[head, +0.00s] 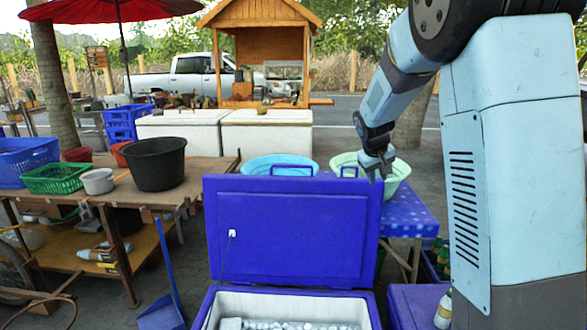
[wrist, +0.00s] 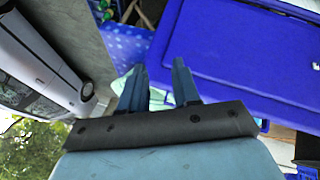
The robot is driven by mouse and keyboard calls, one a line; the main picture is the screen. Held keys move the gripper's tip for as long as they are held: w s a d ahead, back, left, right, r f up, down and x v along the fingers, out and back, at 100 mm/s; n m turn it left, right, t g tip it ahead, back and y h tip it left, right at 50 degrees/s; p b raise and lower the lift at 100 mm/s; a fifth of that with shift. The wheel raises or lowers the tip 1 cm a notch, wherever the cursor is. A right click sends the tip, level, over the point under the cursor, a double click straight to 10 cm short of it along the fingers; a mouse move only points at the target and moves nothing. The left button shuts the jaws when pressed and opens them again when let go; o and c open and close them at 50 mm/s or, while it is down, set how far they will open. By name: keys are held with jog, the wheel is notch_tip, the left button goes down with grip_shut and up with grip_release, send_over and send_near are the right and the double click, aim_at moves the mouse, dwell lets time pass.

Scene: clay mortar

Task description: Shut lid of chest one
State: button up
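A blue chest (head: 207,308) stands at the front centre in the head view, with a white interior holding pale pieces that look like ice. Its blue lid (head: 290,240) is raised nearly upright behind the opening, with a small white fitting on its inner face.
A second blue chest (head: 415,305), shut, stands at the right beside a bottle (head: 444,310). A blue patterned table (head: 408,215) carries basins behind the lid. A wooden table (head: 135,200) with a black tub (head: 155,165) is at the left. A blue dustpan (head: 162,315) stands left of the open chest.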

jog(key=w+a+f+n+t+h, duration=0.1)
jog(key=w+a+f+n+h, duration=0.2)
jog(key=w, duration=0.5)
jog(key=n+t, duration=0.7)
jog(key=n, duration=0.1)
send_near(291, 167)
jog(key=shift+h, duration=0.3)
jog(key=x, duration=1.2)
jog(key=shift+w+a+f, duration=0.1)
jog(key=shift+w+f, duration=0.1)
jog(key=shift+w, duration=0.2)
jog(key=shift+c, duration=0.2)
grip_shut()
